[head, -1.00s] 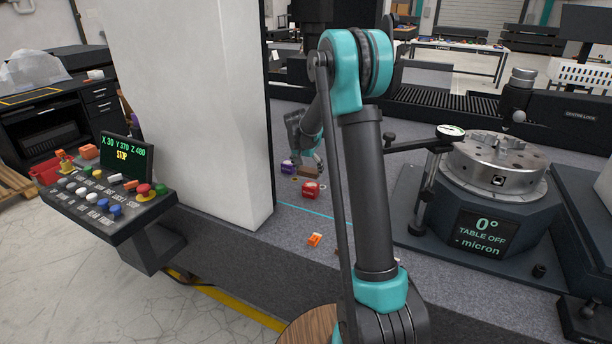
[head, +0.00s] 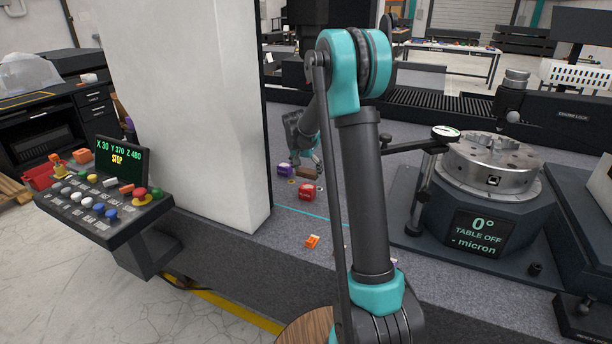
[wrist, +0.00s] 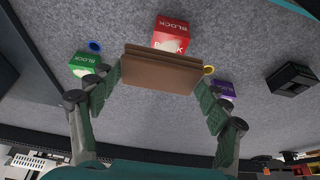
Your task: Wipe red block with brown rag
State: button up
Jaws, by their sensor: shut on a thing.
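The red block (head: 307,193) sits on the granite surface in the head view, and also shows in the wrist view (wrist: 171,30); its face is lettered BLOCK and has a pale patch. The brown rag (wrist: 160,70) looks like a folded flat slab in the wrist view, and a small part shows in the head view (head: 302,173). My gripper (wrist: 160,82) is shut on the rag, one finger at each end. In the wrist view the rag overlaps the red block's lower edge; I cannot tell whether they touch. In the head view the gripper is just behind the block.
A purple block (wrist: 222,90) and a green block (wrist: 84,64) lie either side of the rag. An orange block (head: 312,241) lies nearer. A white column (head: 185,110) rises at left, a rotary table (head: 492,190) at right. Granite between is mostly clear.

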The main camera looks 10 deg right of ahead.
aim_at(304, 188)
jog(key=shift+w+a+f, duration=0.15)
jog(key=shift+a+f, duration=0.05)
jog(key=shift+f, duration=1.2)
jog(key=shift+w+a+f, duration=0.15)
jog(key=shift+f, duration=1.25)
jog(key=shift+w+a, duration=0.45)
jog(key=shift+a, duration=0.15)
jog(key=shift+f, duration=0.65)
jog(key=shift+d, duration=0.1)
